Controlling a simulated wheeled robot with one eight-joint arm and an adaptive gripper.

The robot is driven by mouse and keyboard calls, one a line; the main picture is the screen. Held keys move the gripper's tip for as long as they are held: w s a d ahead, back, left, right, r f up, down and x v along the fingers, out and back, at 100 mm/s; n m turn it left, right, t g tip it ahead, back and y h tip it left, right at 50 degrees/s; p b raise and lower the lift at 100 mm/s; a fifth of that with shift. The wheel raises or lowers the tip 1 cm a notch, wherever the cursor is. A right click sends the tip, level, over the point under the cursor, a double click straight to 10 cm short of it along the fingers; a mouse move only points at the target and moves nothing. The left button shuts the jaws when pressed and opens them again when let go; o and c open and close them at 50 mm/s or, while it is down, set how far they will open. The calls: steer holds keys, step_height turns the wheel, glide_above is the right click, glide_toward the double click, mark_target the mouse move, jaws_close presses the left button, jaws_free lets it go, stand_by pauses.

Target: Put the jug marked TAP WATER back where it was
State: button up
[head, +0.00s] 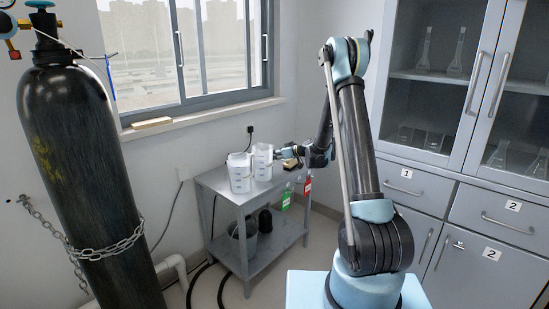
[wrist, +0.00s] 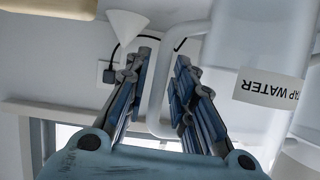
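The jug marked TAP WATER (wrist: 250,60) is a translucent white jug, upside down in the wrist view with its label (wrist: 270,88) readable. Its handle (wrist: 156,95) lies between the two fingers of my gripper (wrist: 163,62), with gaps visible beside it, so the fingers look open around it. In the head view, two white jugs stand on the grey cart: a nearer left one (head: 239,174) and a right one (head: 262,163). My gripper (head: 282,154) is beside the right one. Labels are too small to read there, but the right one appears to be the TAP WATER jug.
A black gas cylinder (head: 80,170) stands left; cabinets (head: 455,200) stand right.

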steer(key=shift+r, duration=0.1)
steer(key=v, duration=1.2)
steer(key=s+d+r+m+g+h, duration=0.1)
steer(key=s+d+r+h, duration=0.1)
steer(key=s, duration=0.6)
steer(key=s+d+r+m+g+h, duration=0.1)
steer(key=s+d+r+m, duration=0.15)
steer(key=s, duration=0.55)
steer(key=s+d+r+m+g+h, duration=0.1)
steer(key=s+d+r+h, duration=0.15)
steer(key=s, duration=0.45)
steer(key=s+d+f+m+g+h, duration=0.1)
steer(key=s+d, duration=0.3)
steer(key=s, duration=0.4)
steer(key=s+d+f+m+g+h, duration=0.1)
steer(key=s+d+f, duration=0.3)
steer(key=s, duration=0.5)
steer(key=s+d+f+m+h, duration=0.2)
steer(key=s+d+m+h, duration=0.1)
steer(key=s, duration=0.6)
steer(key=shift+s+d+m+g, duration=0.25)
steer(key=shift+d+m+g, duration=0.15)
steer(key=shift+d, duration=0.4)
steer(key=shift+f+h, duration=0.15)
steer(key=shift+h, duration=0.1)
